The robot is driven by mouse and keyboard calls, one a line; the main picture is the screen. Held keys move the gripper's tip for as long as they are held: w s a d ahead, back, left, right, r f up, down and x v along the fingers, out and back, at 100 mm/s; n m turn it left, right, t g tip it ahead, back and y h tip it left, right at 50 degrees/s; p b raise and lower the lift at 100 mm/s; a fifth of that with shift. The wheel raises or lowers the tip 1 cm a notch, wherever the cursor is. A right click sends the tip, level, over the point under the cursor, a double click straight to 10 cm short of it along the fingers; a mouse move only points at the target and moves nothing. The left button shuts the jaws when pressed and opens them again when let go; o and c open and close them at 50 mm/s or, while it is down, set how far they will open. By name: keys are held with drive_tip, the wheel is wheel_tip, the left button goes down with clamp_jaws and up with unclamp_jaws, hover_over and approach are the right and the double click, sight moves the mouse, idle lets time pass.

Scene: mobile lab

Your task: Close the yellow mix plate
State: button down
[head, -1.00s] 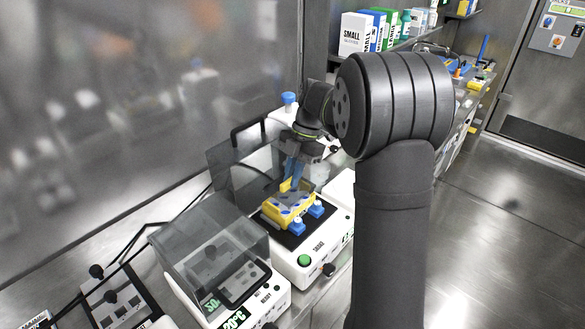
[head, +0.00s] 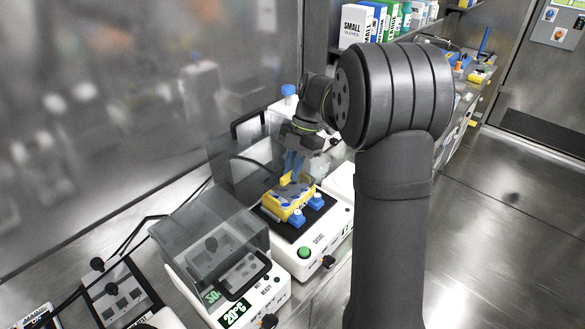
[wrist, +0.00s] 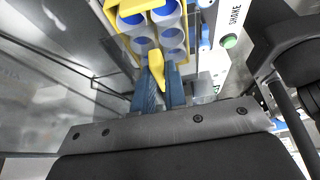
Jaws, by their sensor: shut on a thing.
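The yellow mix plate (head: 298,212) sits on the black top of the white shaker (head: 318,247), held between blue clamps (head: 316,201). In the wrist view, the plate (wrist: 185,18) shows rows of round wells with blue in them. A yellow tab (wrist: 155,66) sticks out from the plate's near edge. My gripper (wrist: 161,84) has its blue fingers shut on this tab. In the head view my gripper (head: 292,168) is at the back left side of the plate. I cannot tell how far the lid is from the plate.
A heater with a smoky clear hood (head: 205,235) stands left of the shaker. A dark transparent panel (head: 235,165) rises behind the shaker. A blue-capped bottle (head: 288,92) stands behind my gripper. Boxes (head: 355,25) line the back shelf. The floor at right is clear.

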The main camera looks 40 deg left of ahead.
drive_tip(key=shift+f, duration=1.65)
drive_tip(key=c, duration=1.4)
unclamp_jaws()
drive_tip(key=v, duration=1.7)
drive_tip(key=shift+w+r, duration=0.1)
drive_tip(key=shift+r, duration=0.1)
drive_tip(key=shift+f, duration=0.1)
drive_tip(key=x, duration=1.7)
drive_tip(key=shift+f, duration=0.15)
